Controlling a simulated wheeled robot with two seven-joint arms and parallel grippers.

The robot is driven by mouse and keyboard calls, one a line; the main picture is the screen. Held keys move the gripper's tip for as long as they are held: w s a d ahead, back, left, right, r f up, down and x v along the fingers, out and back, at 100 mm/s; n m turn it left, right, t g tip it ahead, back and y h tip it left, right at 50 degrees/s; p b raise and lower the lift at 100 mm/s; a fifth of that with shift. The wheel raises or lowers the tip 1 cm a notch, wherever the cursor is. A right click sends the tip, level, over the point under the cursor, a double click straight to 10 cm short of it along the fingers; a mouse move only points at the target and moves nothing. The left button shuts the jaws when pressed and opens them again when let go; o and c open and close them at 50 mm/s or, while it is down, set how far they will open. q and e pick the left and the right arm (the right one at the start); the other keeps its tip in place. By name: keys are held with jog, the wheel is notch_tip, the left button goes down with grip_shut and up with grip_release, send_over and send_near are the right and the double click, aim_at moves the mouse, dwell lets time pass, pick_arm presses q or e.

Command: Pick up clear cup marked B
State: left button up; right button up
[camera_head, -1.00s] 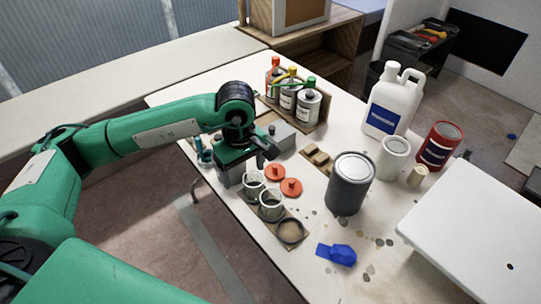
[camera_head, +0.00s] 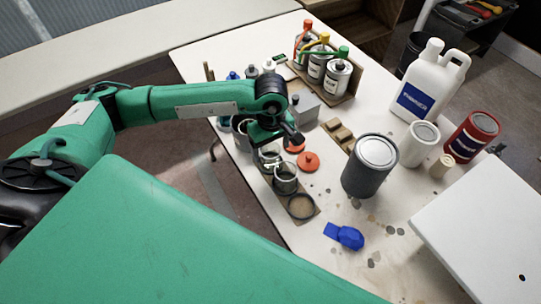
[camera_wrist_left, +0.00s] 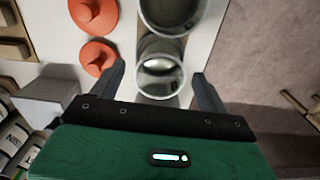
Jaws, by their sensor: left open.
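Two clear cups stand in a row on a brown holder strip (camera_head: 312,213): the nearer cup (camera_head: 285,180) and the farther cup (camera_head: 267,157), partly hidden by my gripper. No letter B is readable on either. My left gripper (camera_head: 277,146) is open above the farther cup. In the left wrist view, its fingers (camera_wrist_left: 158,73) lie on both sides of one clear cup (camera_wrist_left: 160,80), apart from it. The other cup (camera_wrist_left: 172,14) is at the top edge. My right gripper is out of view.
An orange lid (camera_head: 308,161) lies beside the cups, with another partly hidden. A grey can (camera_head: 370,168), white jug (camera_head: 430,88), red can (camera_head: 472,138) and blue object (camera_head: 345,236) stand or lie to the right. The front tabletop is mostly clear.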

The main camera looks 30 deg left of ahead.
aim_at(270, 154)
pick_arm(q)
notch_tip(270, 154, down, 4)
jog(key=shift+w+a+f+p, duration=0.1)
jog(key=shift+a+f+p, duration=0.05)
jog(key=shift+p, duration=0.25)
jog(key=c, duration=0.9)
jog(key=shift+c, duration=0.7)
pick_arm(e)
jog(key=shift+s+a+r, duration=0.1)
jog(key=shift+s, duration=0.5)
